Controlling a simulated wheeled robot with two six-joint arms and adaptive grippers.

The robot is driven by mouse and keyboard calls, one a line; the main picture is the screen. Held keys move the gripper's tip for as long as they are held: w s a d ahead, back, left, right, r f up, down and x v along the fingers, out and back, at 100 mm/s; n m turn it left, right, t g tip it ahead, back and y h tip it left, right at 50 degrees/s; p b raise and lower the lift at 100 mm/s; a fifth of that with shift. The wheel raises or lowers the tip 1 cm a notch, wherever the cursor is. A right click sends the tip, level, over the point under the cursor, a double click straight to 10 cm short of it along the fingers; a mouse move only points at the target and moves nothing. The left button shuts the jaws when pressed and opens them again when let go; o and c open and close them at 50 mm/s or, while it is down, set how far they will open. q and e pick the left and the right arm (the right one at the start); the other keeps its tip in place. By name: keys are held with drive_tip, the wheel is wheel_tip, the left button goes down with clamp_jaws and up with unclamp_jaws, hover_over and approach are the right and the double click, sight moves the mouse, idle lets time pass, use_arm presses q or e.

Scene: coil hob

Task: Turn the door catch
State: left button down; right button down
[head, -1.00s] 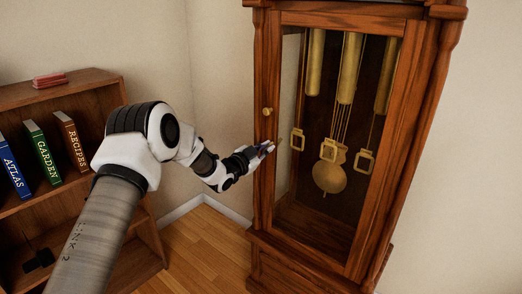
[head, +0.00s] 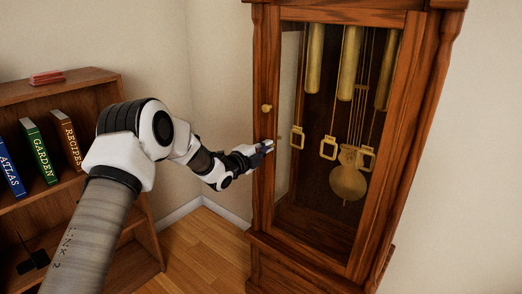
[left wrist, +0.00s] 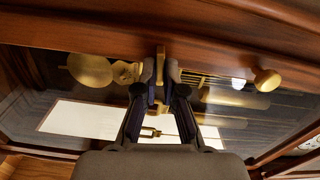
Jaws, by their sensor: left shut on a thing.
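The tall wooden clock's glazed door (head: 272,70) is closed in the head view. My left gripper (head: 268,147) is at the door's left stile, below a round brass knob (head: 266,108). In the left wrist view my left gripper (left wrist: 161,72) is shut on the small door catch (left wrist: 160,56), which shows as a narrow brownish piece between the fingertips. The knob also shows in the wrist view (left wrist: 267,80), to the right of the fingers. In the head view the fingers hide the catch, so its angle is hard to tell. My right gripper is out of view.
Behind the glass hang brass weights (head: 348,62) and a round pendulum bob (head: 348,183). A wooden bookshelf (head: 75,88) with several books stands at the left. Open wooden floor (head: 200,245) lies between shelf and clock.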

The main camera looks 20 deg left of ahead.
use_arm(q)
drive_tip(key=shift+a+r+m, duration=0.15)
drive_tip(key=shift+m, duration=0.65)
